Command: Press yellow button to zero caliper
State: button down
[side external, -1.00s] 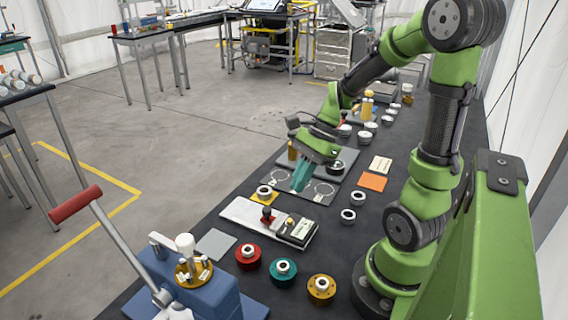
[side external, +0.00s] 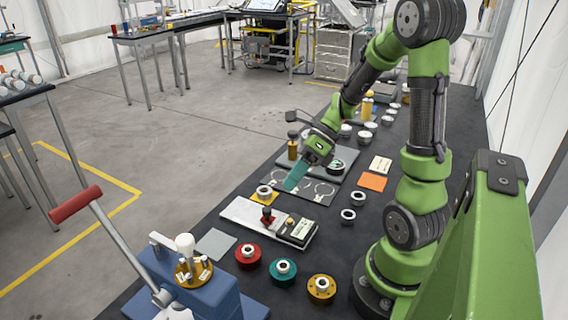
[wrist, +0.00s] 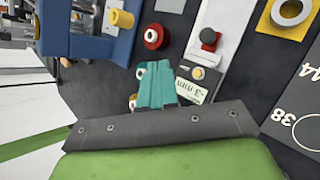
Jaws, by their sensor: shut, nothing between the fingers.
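My gripper (side external: 289,188) has teal fingers, shut and empty, tilted down above the mat behind the caliper, apart from the button. The fingers (wrist: 153,66) partly hide things below them in the wrist view.
Red (side external: 249,256), teal (side external: 283,272) and yellow (side external: 321,289) round pieces with white rings stand in front of the caliper. A ring on a yellow square (side external: 263,198) lies behind it. A blue lever press (side external: 190,285) stands at the front left.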

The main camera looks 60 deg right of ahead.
aim_at(293, 221)
jog(key=shift+f, duration=3.85)
jog(key=shift+f, duration=0.4)
jog(key=shift+f, duration=0.35)
jog(key=shift+r, duration=0.8)
jog(key=shift+r, duration=2.5)
